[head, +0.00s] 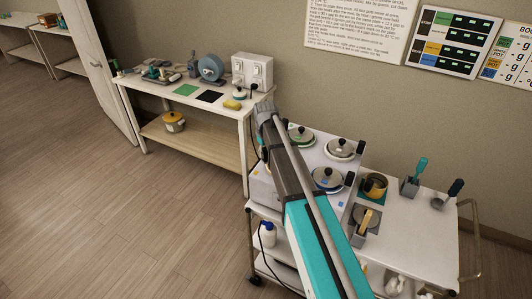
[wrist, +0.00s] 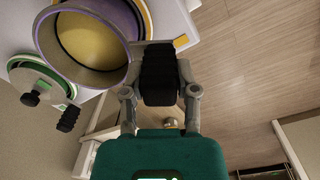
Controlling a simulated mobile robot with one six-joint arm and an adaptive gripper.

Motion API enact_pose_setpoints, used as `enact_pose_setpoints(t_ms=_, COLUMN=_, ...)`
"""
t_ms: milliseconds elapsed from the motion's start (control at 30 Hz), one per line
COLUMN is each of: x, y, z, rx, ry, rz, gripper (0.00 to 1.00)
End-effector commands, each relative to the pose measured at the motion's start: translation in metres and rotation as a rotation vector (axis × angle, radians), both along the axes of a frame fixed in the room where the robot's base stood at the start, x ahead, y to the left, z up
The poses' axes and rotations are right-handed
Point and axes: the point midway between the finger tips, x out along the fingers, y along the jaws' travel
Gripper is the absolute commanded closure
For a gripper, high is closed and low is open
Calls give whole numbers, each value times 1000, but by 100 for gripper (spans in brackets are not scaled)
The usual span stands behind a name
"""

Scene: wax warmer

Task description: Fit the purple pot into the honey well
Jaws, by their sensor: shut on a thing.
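A yellow arc (wrist: 148,18) on the pale surface shows just beyond the pot's rim, apparently the honey well's ring. The pot hides the rest, so I cannot tell whether it is seated. In the head view my gripper (head: 265,110) is at the warmer's (head: 312,205) far left, and my arm hides the pot.
Green (head: 301,135), white (head: 342,148) and blue (head: 328,178) lidded pots sit on the warmer. The green one (wrist: 40,85) is close beside the held pot. A yellow pot (head: 375,184) stands on the cart (head: 425,225) at right. A side table (head: 150,93) stands behind.

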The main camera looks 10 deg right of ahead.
Motion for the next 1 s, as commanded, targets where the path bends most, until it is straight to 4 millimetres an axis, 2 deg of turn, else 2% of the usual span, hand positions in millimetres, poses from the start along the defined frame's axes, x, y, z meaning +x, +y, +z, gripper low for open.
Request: enact_pose_setpoints(t_ms=1000, x=0, y=-1, z=-10, rx=-1, ry=0, rz=-1, gripper=100)
